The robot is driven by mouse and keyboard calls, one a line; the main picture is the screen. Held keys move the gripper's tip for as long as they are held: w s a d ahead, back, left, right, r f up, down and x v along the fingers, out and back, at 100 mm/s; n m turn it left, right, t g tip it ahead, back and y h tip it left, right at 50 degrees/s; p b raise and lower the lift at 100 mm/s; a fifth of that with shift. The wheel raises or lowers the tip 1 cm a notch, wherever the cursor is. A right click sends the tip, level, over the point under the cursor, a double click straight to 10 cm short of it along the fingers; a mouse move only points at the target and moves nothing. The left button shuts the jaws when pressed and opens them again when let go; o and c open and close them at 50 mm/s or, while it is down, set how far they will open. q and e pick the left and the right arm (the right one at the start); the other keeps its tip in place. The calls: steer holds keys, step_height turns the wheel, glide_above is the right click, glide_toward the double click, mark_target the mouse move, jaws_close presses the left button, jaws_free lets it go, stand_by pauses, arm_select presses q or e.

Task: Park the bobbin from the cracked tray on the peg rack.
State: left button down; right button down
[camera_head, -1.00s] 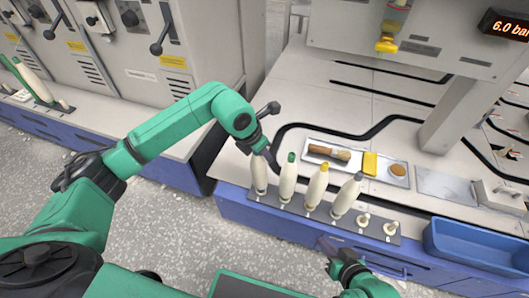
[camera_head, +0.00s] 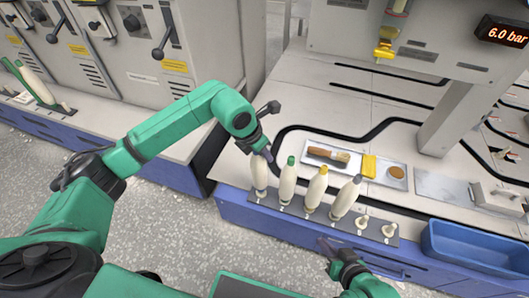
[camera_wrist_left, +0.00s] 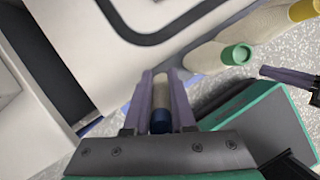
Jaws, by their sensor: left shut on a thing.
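A dark peg rack (camera_head: 288,209) lies along the bench's front edge. A cream bobbin (camera_head: 259,174) stands at its leftmost place. My left gripper (camera_head: 267,153) is at this bobbin's top; in the left wrist view its fingers (camera_wrist_left: 160,90) are shut on the bobbin's dark blue tip (camera_wrist_left: 160,121). Beside it stand bobbins with a green top (camera_head: 287,182), a yellow top (camera_head: 316,188) and a grey top (camera_head: 346,199). Two pegs at the right (camera_head: 361,222) carry no bobbin. My right gripper (camera_head: 328,246) is low in front of the rack; its jaw opening is unclear. I cannot make out a cracked tray.
A metal tray (camera_head: 343,168) behind the rack holds a brush, a yellow block and a round brown thing. A bare metal plate (camera_head: 445,187) lies right of it. A blue bin (camera_head: 475,250) is at the front right. A pillar (camera_head: 445,120) rises behind.

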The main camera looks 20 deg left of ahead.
arm_select(q)
steer(key=shift+f+b, duration=0.75)
steer(key=shift+f, duration=0.25)
stand_by(0.4)
steer(key=c, duration=1)
jaws_free()
steer(key=shift+c, duration=0.2)
steer(key=p+v, duration=0.4)
steer(key=v, duration=0.1)
steer(key=shift+r, duration=0.2)
steer(key=shift+p+v, duration=1.75)
steer(key=shift+v, duration=1.15)
steer(key=shift+s, duration=0.15)
steer(key=shift+f, duration=0.1)
